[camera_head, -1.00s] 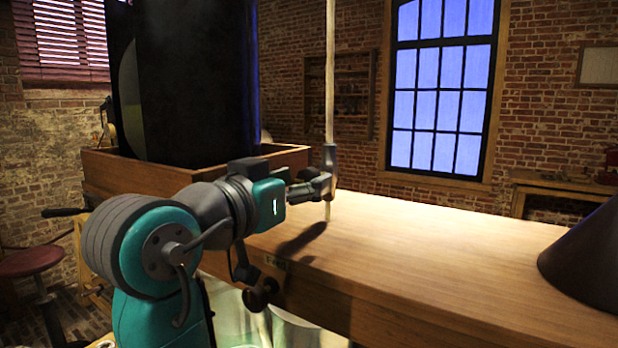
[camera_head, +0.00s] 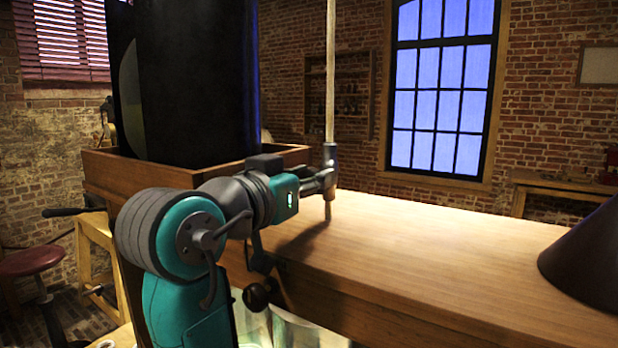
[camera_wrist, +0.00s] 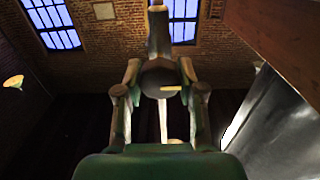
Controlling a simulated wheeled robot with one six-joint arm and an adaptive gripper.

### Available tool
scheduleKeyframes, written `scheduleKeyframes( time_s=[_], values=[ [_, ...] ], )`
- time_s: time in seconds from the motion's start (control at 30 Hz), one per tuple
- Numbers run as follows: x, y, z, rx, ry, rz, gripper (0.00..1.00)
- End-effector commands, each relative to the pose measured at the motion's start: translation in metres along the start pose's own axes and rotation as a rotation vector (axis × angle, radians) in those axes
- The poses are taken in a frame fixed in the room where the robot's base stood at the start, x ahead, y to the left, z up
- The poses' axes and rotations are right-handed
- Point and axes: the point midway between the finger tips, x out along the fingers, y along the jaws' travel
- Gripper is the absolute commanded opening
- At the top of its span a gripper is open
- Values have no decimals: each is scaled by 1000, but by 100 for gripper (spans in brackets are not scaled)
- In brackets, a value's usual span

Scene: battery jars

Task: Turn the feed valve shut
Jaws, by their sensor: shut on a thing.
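The feed valve (camera_head: 330,154) is a grey fitting on the lower part of a pale vertical pipe (camera_head: 331,75), over the wooden bench top. My gripper (camera_head: 326,180) is at the valve, reaching it from the left. In the wrist view my gripper (camera_wrist: 161,80) has its two fingers on either side of the dark round valve body (camera_wrist: 158,79) and is shut on it. A short pale tab shows across the valve body. The pipe also shows in the wrist view (camera_wrist: 159,28), in line with the valve. The fingers partly hide the valve in the head view.
A wooden bench (camera_head: 450,245) runs to the right, its top mostly clear. A dark cone (camera_head: 590,255) stands at the right. A tall dark jar (camera_head: 195,85) stands in a wooden box (camera_head: 275,160) behind my arm. A dark knob (camera_head: 256,294) shows below the bench's front edge.

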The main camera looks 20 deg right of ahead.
Motion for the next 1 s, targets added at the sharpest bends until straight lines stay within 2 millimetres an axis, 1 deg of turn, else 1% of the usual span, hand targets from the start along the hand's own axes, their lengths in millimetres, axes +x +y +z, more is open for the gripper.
scheduleKeyframes(
  time_s=[0.17, 0.37, 1.0],
  values=[
    [0, 0, 0, 35, -1, 0, 3],
    [0, 0, 0, 143, -3, 0, 3],
    [0, 3, 1, 733, -2, 0, 3]
  ],
)
